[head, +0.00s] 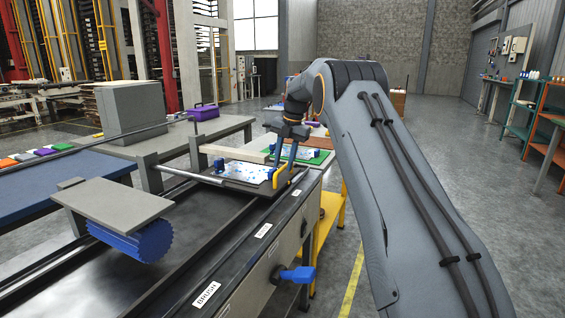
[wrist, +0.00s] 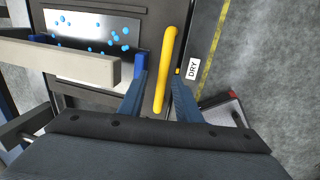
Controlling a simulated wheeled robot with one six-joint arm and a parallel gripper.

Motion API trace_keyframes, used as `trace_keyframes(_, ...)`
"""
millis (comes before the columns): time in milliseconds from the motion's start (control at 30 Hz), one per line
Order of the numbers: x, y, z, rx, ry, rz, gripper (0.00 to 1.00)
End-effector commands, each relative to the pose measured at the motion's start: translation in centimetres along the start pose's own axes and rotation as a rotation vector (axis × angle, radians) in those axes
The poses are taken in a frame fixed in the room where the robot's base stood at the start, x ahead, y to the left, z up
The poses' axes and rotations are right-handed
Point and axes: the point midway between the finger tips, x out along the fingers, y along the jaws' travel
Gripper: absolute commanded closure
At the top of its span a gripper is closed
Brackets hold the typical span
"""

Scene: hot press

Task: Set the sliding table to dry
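The sliding table (head: 235,186) is a dark plate on the long bench, near its far end. A pale sheet with blue drops (head: 247,171) lies on it; the sheet also shows in the wrist view (wrist: 92,30). A yellow handle (wrist: 165,70) stands along the table's right edge. My gripper (wrist: 160,72) points down over the handle. Its two blue fingers are spread, one on each side of the handle, with gaps visible. In the head view my gripper (head: 283,166) hides part of the handle. A DRY label (wrist: 192,68) is on the bench edge, right of the handle.
A pale beam (wrist: 75,62) crosses above the sheet, left of my gripper. Nearer on the bench are a blue toothed roller (head: 135,240) under a grey plate, a BRUSH label (head: 206,294) and a blue crank (head: 297,275). Open floor lies to the right.

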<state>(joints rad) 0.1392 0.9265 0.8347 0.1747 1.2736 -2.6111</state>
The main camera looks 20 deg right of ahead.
Motion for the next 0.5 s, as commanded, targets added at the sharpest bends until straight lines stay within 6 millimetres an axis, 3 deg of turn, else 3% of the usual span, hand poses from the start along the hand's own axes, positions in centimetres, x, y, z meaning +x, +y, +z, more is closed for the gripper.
trace_keyframes(267, -0.5, -0.2, 0.1, 0.002, -0.001, -0.001, 0.69)
trace_keyframes(500, -4.0, -0.3, 0.3, 0.004, -0.004, 0.000, 0.69)
